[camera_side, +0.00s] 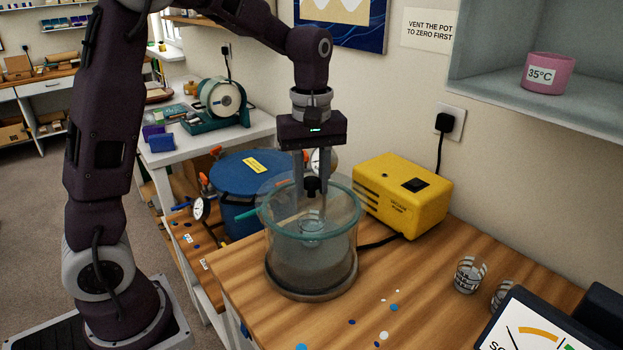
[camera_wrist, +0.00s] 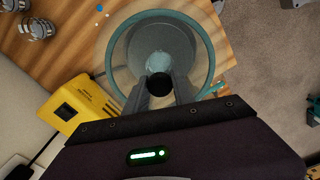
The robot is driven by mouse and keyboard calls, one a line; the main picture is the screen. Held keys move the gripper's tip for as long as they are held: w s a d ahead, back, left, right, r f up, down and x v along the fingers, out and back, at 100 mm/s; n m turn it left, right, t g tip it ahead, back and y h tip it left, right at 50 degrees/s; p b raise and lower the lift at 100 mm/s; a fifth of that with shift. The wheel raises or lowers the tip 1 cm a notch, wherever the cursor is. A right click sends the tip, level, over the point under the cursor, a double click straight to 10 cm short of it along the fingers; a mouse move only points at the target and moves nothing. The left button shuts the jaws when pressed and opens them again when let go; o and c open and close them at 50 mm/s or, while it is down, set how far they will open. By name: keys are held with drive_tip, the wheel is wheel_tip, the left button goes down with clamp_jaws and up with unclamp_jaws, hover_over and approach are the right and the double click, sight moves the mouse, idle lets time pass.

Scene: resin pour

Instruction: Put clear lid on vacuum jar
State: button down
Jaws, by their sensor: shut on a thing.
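The vacuum jar (camera_side: 315,262) is a clear cylinder with a teal rim and a dark base, upright on the wooden bench. In the wrist view its teal rim (camera_wrist: 211,70) shows as a ring beyond my fingers. A small clear cup (camera_side: 311,231) shows inside it. My gripper (camera_side: 311,188) is shut on the black knob of the clear lid (camera_side: 275,189). The lid is a faint disc over the jar mouth, seeming slightly off-centre. I cannot tell whether it touches the rim. In the wrist view the knob (camera_wrist: 159,85) sits between my fingertips.
A yellow pump (camera_side: 403,194) stands right behind the jar, with a dark hose towards it. A blue pot (camera_side: 245,172) with gauges is behind left. Two small glasses, one of them here (camera_side: 470,274), and a dial box (camera_side: 535,325) are at right.

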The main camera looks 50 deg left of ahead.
sight(311, 180)
drive_tip(key=shift+f, duration=0.3)
drive_tip(key=c, duration=1)
unclamp_jaws()
drive_tip(key=shift+r, duration=4)
drive_tip(key=s+d+m+t, duration=0.2)
drive_tip(key=s+m, duration=0.4)
drive_tip(key=s, duration=0.4)
drive_tip(key=s+d+f+m+t, duration=0.1)
drive_tip(key=s+d+m+t, duration=0.2)
drive_tip(key=s+m, duration=0.4)
drive_tip(key=s, duration=0.4)
drive_tip(key=shift+d+f+m+t, duration=0.2)
drive_tip(key=shift+d+m+t, duration=0.1)
